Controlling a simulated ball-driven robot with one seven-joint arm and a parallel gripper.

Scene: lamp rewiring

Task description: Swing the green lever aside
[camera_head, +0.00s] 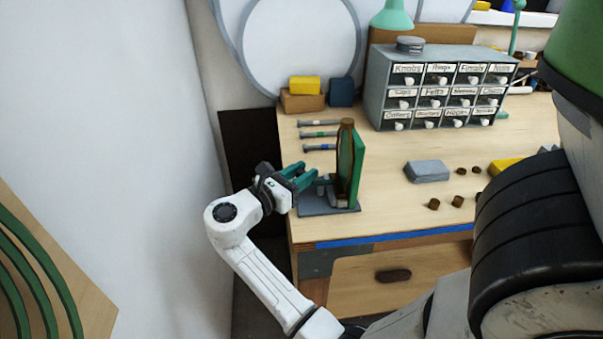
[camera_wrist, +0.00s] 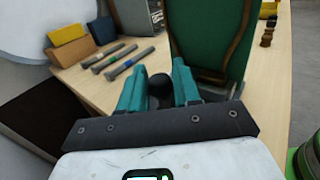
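An upright green panel (camera_head: 357,165) with a brown edge stands on a grey base plate (camera_head: 343,208) at the near left corner of the workbench. In the wrist view the panel (camera_wrist: 212,38) rises just beyond my fingers, right of centre. A dark rounded knob (camera_wrist: 160,86) shows between my fingertips; its stem is hidden, so I cannot tell whether it belongs to the green lever. My gripper (camera_head: 300,178) points at the stand from the left. Its teal fingers (camera_wrist: 159,84) are apart on either side of the knob, with no clear grip on it.
Several bolt-like tools (camera_head: 320,135) lie behind the stand. A labelled drawer cabinet (camera_head: 440,85) stands at the back. A grey block (camera_head: 427,171) and small brown pieces (camera_head: 459,200) lie to the right. A white wall (camera_head: 120,110) is at the left.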

